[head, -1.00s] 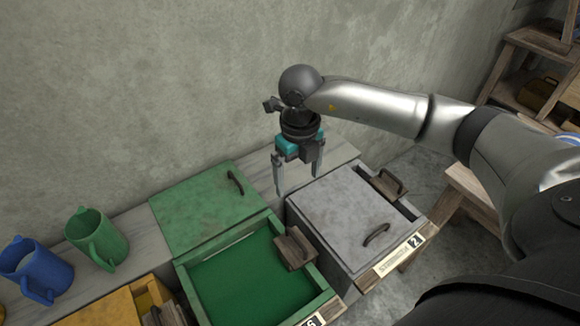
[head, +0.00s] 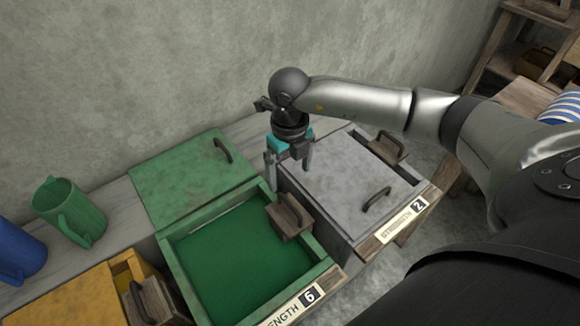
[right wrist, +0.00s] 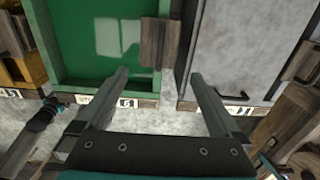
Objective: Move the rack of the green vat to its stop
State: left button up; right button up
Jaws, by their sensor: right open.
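The green vat (head: 170,262) is open, with green liquid inside and its green lid (head: 190,180) lying behind the opening. Its rack (head: 289,217), with a brown wooden block and dark handle, sits at the vat's right side. My right gripper (head: 288,175) points down, open and empty, above and slightly behind the rack, apart from it. In the right wrist view the rack's wooden block (right wrist: 158,42) lies just beyond and between the open fingers (right wrist: 160,76).
The grey vat (head: 345,190) stands close on the right, its lid on and its own rack handle (head: 388,147) at the back right. A yellow vat (head: 75,300) is at left. Green (head: 70,212) and blue (head: 15,250) jugs stand on the bench by the wall.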

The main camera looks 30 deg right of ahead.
aim_at(290, 203)
notch_tip(290, 203, down, 12)
jog(key=b, duration=0.8)
jog(key=shift+f+b, duration=0.1)
jog(key=shift+b, duration=0.25)
jog(key=shift+f, duration=0.35)
jog(key=shift+f+b, duration=0.15)
jog(key=shift+b, duration=0.2)
jog(key=shift+f, duration=0.3)
pick_arm(q)
notch_tip(290, 203, down, 10)
jog(key=w+a, duration=0.2)
jog(key=shift+w+f+t, duration=0.15)
jog(key=shift+w+t, duration=0.15)
jog(key=shift+w, duration=0.05)
jog(key=shift+d, duration=0.15)
